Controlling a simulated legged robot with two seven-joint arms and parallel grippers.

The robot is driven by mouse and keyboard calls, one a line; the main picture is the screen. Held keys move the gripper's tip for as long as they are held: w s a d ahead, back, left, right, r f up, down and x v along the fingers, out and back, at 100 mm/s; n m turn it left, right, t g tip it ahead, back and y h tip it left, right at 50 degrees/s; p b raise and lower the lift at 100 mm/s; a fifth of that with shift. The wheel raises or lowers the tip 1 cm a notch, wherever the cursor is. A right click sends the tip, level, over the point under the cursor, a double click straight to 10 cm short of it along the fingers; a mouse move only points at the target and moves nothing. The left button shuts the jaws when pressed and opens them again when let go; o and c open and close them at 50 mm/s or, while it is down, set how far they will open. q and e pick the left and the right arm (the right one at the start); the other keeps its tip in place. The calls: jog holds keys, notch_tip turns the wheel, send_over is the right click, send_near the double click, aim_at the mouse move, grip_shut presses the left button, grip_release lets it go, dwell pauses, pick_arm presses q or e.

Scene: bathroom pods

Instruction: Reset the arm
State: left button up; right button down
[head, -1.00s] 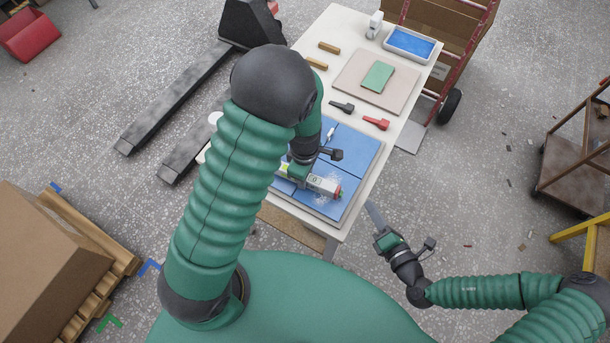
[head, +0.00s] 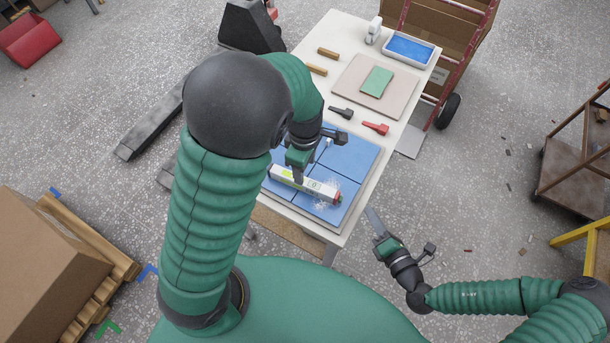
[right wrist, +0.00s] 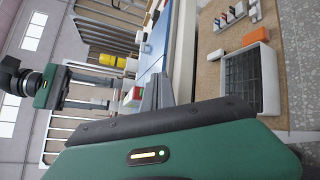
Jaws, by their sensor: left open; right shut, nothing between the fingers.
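My left gripper (head: 299,172) is open above the left part of a white tube (head: 310,187) with a red and green end. The tube lies on a blue tiled panel (head: 352,158) on the table. The right wrist view also shows my left gripper (right wrist: 98,90), its two fingers apart and pointing at the tube, with a gap before the tube's red end (right wrist: 134,94). My right gripper (head: 374,222) is shut and empty, low beside the table's near right corner. Its grey fingers (right wrist: 157,92) show together in the right wrist view.
On the white table (head: 312,104) are a black-handled tool (head: 341,112), a red-handled tool (head: 376,128), a green pad (head: 377,81) on a beige tile and a blue-filled tray (head: 410,47). A cart (head: 575,175) stands right; a boxed pallet (head: 50,255) stands left.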

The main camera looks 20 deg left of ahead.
jog(key=s+d+r+n+g+h, duration=0.1)
jog(key=s+r+n+g, duration=0.1)
jog(key=s+n+g, duration=0.7)
jog(key=s+d+r+n+g, duration=0.1)
jog(key=s+r+n+g, duration=0.3)
jog(key=n, duration=1)
pick_arm(q)
jog(key=s+r+m+t, duration=0.1)
jog(key=s+r+m, duration=0.1)
jog(key=m, duration=0.7)
jog(key=s+a+r+m+t, duration=0.1)
jog(key=s+r+m, duration=0.1)
jog(key=s+m, duration=0.3)
jog(key=m, duration=0.4)
jog(key=shift+s+r+t, duration=0.2)
jog(key=shift+t, duration=0.1)
pick_arm(e)
jog(key=w+d+r+n+t+h, duration=0.2)
jog(key=w+d+r+n+h, duration=0.1)
jog(key=d+n, duration=0.4)
jog(key=w+d+r+n+t+h, duration=0.3)
jog(key=d+r+n+h, duration=0.2)
jog(key=d+n+h, duration=0.2)
jog(key=shift+w+d+r+n, duration=0.2)
jog(key=shift+w+d+n, duration=0.1)
jog(key=shift+d+n, duration=0.45)
